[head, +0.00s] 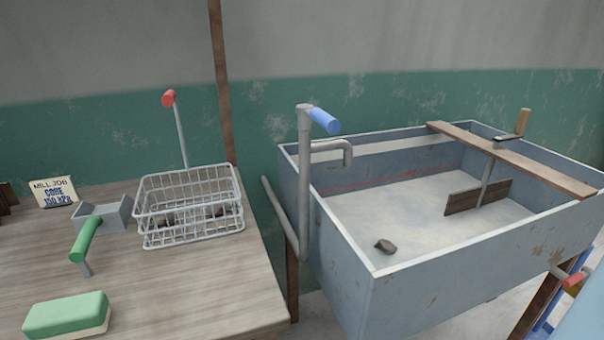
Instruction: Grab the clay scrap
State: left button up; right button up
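A small grey-brown lump that looks like the clay scrap (385,246) lies on the floor of the large grey basin (430,262), close to its near left corner. Nothing covers it. A wire basket (190,240) on the wooden table also holds a few dark lumps, partly hidden by its wires. Neither of my grippers shows in the head view.
A plank (510,157) lies across the basin, with a brown paddle (478,197) hanging below it. A grey pipe with a blue handle (323,120) stands at the basin's left. A green sponge (66,315) and green-handled tool (86,240) are on the table (185,300).

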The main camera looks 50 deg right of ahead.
aim_at(386, 245)
jog(key=z, duration=2.15)
jog(key=i+l, duration=0.15)
jog(key=l, duration=0.2)
jog(key=i+l, duration=0.1)
jog(key=l, duration=0.2)
jog(key=i+l, duration=0.15)
jog(key=l, duration=0.2)
